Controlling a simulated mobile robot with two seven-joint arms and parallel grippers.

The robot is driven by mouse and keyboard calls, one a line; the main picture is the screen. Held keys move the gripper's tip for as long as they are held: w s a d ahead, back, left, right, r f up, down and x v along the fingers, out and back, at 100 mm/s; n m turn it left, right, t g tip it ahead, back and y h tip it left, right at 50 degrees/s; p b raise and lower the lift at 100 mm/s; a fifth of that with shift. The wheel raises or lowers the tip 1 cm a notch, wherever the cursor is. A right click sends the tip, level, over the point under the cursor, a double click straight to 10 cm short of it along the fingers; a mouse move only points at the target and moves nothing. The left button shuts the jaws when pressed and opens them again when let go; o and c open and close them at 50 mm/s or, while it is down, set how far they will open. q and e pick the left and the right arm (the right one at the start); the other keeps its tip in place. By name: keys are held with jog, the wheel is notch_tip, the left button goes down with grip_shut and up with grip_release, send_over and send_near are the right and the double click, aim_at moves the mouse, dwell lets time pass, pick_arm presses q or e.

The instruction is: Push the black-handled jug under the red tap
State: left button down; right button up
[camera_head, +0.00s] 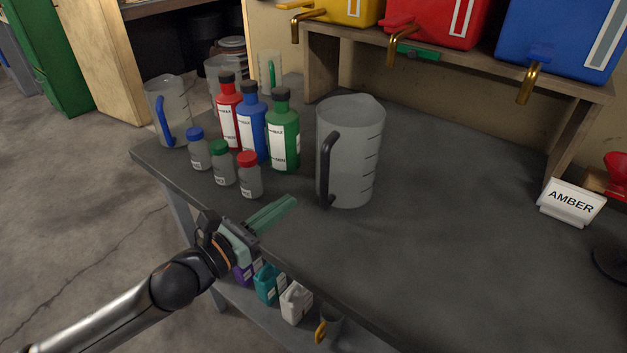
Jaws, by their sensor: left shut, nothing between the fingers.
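The black-handled jug (355,150) is a clear, marked jug standing upright on the dark bench, its handle towards the left front. The red tap is the brass spout (391,52) of the red drum (437,22), on the raised shelf behind. The jug stands in front of the spout and to its left in the picture, on the bench top. My left gripper (290,204) is shut and empty over the front edge of the bench, left of and nearer than the jug, apart from it. My right gripper is not in view.
Red, blue and green bottles (284,133) and several small capped jars (250,178) stand left of the jug. A blue-handled jug (168,112) is farther left. An AMBER sign (571,202) stands at the right.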

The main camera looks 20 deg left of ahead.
pick_arm(q)
jog(key=p+x, duration=0.1)
jog(key=x, duration=0.6)
jog(key=shift+w+d, duration=0.15)
jog(key=shift+w, duration=0.2)
jog(key=shift+w+d, duration=0.15)
jog(key=shift+w, duration=0.2)
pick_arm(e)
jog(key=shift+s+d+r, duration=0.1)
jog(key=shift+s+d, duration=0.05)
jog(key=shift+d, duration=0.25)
pick_arm(q)
jog(key=shift+w, duration=0.15)
jog(key=x, duration=1.1)
jog(key=shift+w+d, duration=0.1)
jog(key=shift+d, duration=0.05)
jog(key=shift+w+d, duration=0.25)
jog(key=shift+w, duration=0.35)
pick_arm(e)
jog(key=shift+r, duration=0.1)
